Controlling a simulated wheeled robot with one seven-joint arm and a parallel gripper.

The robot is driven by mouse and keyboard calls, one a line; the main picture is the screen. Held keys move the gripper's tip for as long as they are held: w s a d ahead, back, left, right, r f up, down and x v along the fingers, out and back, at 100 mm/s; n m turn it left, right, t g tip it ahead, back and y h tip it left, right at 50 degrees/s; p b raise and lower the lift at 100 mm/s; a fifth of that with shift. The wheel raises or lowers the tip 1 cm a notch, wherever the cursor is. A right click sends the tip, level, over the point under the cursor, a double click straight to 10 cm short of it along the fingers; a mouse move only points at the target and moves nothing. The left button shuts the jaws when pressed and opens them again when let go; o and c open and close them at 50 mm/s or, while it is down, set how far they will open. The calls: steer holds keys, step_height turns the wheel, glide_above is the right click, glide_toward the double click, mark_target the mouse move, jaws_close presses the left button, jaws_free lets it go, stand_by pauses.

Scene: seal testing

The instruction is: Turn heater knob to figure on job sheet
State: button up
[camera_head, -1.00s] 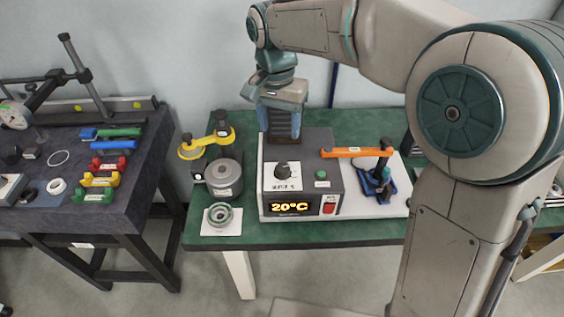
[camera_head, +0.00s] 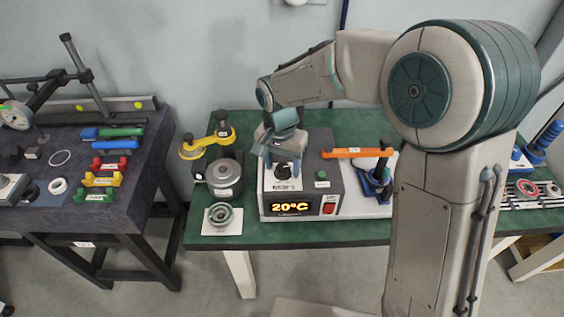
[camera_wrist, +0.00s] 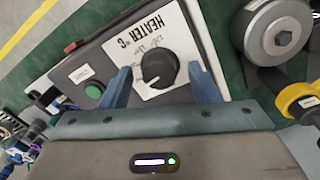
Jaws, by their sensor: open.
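The heater box (camera_head: 322,181) stands on the green table, and its display reads 20°C. Its black knob (camera_head: 283,171) is on the white dial plate on the top face. In the wrist view the knob (camera_wrist: 159,68) shows between the two blue fingers, with the plate marked "HEATER °C" (camera_wrist: 140,36). My gripper (camera_wrist: 162,82) is open, its fingers on either side of the knob with gaps, apart from it. In the head view my gripper (camera_head: 281,152) is just above the knob. The dial figures are too small to read. I cannot make out a job sheet.
A green button (camera_head: 321,174) and a red switch (camera_head: 329,209) are on the heater box. A metal cylinder (camera_head: 224,176) and yellow tool (camera_head: 207,146) stand at left. An orange-handled tool (camera_head: 355,153) is at right.

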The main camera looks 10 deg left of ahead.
steer(key=c, duration=1)
steer(key=shift+o, duration=0.2)
steer(key=n, duration=0.3)
steer(key=shift+n+b, duration=0.3)
steer(key=shift+n, duration=0.1)
steer(key=n, duration=0.4)
steer(key=shift+n, duration=0.3)
steer(key=n, duration=0.3)
steer(key=shift+n, duration=0.3)
steer(key=shift+n+t+p, duration=0.3)
steer(key=shift+n+p, duration=0.2)
steer(key=shift+n, duration=1.4)
